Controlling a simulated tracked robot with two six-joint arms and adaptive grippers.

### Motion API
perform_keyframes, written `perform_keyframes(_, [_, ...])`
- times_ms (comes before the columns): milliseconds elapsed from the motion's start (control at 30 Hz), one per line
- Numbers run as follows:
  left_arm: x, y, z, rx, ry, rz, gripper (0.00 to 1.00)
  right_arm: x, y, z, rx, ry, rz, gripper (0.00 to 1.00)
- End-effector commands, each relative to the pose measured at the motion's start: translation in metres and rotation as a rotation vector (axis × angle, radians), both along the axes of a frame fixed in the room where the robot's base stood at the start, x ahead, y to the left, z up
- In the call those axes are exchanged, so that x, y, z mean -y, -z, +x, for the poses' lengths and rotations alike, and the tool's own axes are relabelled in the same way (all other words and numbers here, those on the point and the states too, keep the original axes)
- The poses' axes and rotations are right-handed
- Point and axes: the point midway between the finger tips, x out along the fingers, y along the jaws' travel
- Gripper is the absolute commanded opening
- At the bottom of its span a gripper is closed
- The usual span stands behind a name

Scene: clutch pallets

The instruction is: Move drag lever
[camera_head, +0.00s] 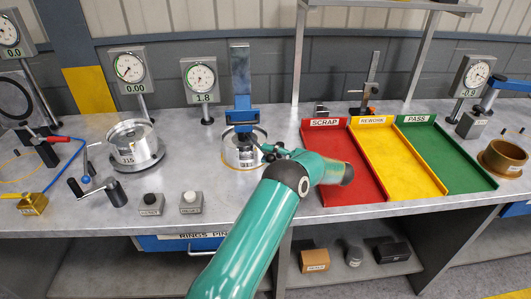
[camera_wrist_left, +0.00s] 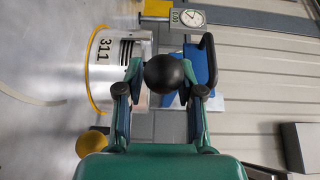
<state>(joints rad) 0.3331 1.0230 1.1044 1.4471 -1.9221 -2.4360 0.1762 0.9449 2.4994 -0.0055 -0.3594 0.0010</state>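My left gripper (camera_head: 270,151) reaches the front of a silver cylindrical fixture (camera_head: 238,157), marked 311, under a blue press. In the left wrist view, a black ball knob (camera_wrist_left: 164,73), apparently the end of the drag lever, sits between its two fingertips. The fingertips lean inward and appear to touch the ball on both sides, so the gripper looks shut on it. The lever's shaft is hidden behind the ball and my arm. The fixture with its yellow ring also shows in the left wrist view (camera_wrist_left: 118,68). My right gripper is not in view.
A dial gauge reading 1.8 (camera_head: 200,80) stands behind the fixture. A second round fixture (camera_head: 134,146) is at left. Red scrap (camera_head: 325,126), yellow rework (camera_head: 372,122) and green pass (camera_head: 417,119) trays lie at right. Two buttons (camera_head: 190,202) sit in front.

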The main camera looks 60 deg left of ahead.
Motion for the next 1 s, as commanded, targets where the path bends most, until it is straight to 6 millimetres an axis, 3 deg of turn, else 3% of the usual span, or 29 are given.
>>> perform_keyframes(433, [0.053,0.001,0.035,0.0,0.003,-0.002,0.37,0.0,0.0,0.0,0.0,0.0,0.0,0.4])
perform_keyframes(1000, [0.059,0.001,0.038,-0.001,0.001,-0.002,0.37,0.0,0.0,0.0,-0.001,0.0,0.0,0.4])
